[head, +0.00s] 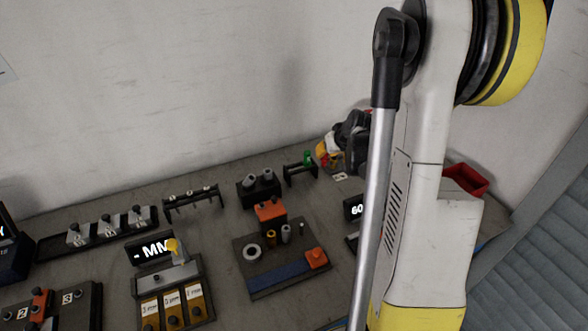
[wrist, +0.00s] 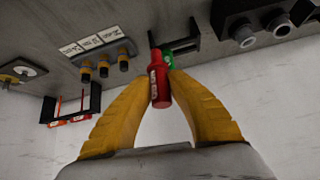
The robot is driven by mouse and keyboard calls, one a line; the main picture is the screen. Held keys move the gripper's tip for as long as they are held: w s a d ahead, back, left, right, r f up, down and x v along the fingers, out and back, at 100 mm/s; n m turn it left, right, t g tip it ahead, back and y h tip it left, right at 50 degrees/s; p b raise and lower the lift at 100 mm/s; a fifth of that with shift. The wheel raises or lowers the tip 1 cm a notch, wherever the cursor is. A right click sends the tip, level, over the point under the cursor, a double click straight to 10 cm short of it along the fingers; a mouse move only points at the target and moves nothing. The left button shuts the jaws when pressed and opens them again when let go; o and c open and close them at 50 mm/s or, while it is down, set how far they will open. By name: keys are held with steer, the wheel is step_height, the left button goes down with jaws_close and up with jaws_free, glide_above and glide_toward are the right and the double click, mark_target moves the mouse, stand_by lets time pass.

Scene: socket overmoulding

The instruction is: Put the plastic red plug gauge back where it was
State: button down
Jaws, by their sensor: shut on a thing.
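The red plug gauge (wrist: 160,82) is a small red cylinder with a pale label and a narrower end. In the wrist view my gripper (wrist: 161,88) has its two yellow fingers closed on it. In the head view my gripper (head: 325,153) is at the back of the bench, by the wall, partly hidden by my arm. A green gauge (head: 307,158) stands in a small black rack (head: 300,171) just left of my gripper. In the wrist view the green gauge (wrist: 170,58) is partly behind the red one. Whether the red gauge touches the rack, I cannot tell.
A black block with two grey cylinders (head: 258,183) stands left of the rack. Another rack (head: 193,200) is further left. A red bin (head: 465,180) is at right behind my arm. In the wrist view, a black rack with red-orange items (wrist: 70,110) is at left.

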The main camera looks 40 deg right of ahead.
steer(key=shift+m+g+h, duration=0.4)
steer(key=shift+m+g, duration=0.1)
steer(key=shift+g, duration=0.2)
steer(key=shift+w+a+f+b, duration=0.7)
steer(key=shift+w+f, duration=0.8)
steer(key=shift+w, duration=0.35)
steer(key=shift+w+a+f+b, duration=0.75)
steer(key=shift+w+f, duration=0.7)
steer(key=shift+w, duration=0.45)
steer(key=shift+w+a+f+b, duration=0.7)
steer(key=shift+w+f, duration=0.8)
steer(key=shift+w, duration=0.35)
steer(key=shift+f+b, duration=0.5)
steer(key=shift+b, duration=0.05)
steer(key=c, duration=1.7)
jaws_free()
steer(key=shift+o, duration=0.2)
steer(key=shift+r, duration=0.1)
